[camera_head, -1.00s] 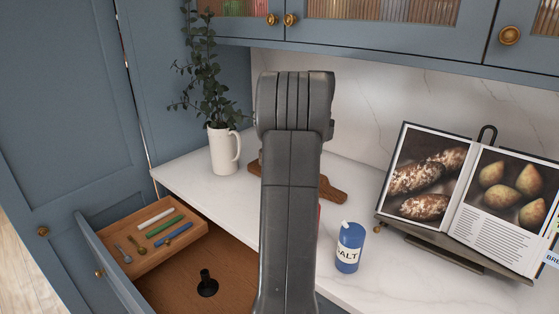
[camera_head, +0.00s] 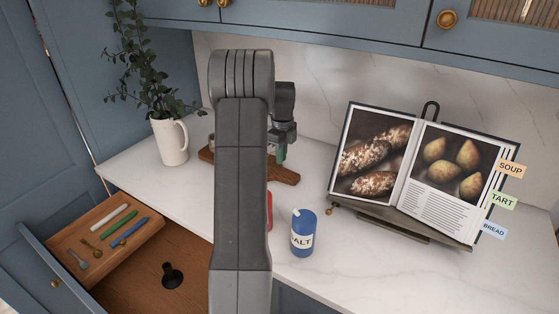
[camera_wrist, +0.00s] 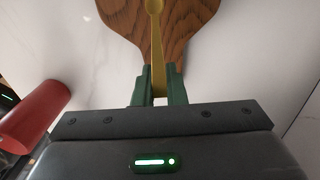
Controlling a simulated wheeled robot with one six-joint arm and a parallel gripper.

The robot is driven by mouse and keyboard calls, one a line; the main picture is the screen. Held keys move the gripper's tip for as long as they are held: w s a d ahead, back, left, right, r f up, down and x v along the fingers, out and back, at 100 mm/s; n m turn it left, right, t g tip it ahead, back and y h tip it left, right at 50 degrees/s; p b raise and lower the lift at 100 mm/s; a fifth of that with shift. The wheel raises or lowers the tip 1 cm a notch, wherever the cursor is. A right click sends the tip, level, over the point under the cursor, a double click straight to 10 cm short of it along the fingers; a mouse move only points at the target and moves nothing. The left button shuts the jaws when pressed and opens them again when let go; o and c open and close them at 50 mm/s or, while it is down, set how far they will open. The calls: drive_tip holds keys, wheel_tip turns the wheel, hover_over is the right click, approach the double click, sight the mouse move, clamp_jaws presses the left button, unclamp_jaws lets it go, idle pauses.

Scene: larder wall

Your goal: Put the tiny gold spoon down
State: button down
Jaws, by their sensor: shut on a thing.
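The tiny gold spoon (camera_wrist: 156,32) is held between the green fingers of my gripper (camera_wrist: 158,78) in the wrist view. Its bowl end points away from the gripper, over the wooden board (camera_wrist: 125,18). I cannot tell whether the spoon touches the board. In the head view, my gripper (camera_head: 280,154) is over the right part of the board (camera_head: 284,176) on the counter; the held spoon cannot be made out there. Another gold-coloured spoon (camera_head: 92,248) lies in the wooden tray in the open drawer.
The wooden tray (camera_head: 140,240) also holds a grey spoon (camera_head: 77,258) and white, green and blue sticks. A salt tub (camera_head: 303,238), a red object (camera_wrist: 35,108), a cookbook on a stand (camera_head: 400,170) and a white jug (camera_head: 170,142) stand on the counter.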

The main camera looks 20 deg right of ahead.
drive_tip(key=shift+f, duration=1.5)
drive_tip(key=c, duration=1.5)
unclamp_jaws()
wheel_tip(320, 180, up, 12)
drive_tip(key=shift+w+d+r+b, duration=0.15)
drive_tip(key=shift+r+b, duration=0.05)
drive_tip(key=shift+b, duration=0.1)
drive_tip(key=shift+f, duration=0.15)
drive_tip(key=shift+f, duration=4.1)
drive_tip(key=shift+f, duration=0.1)
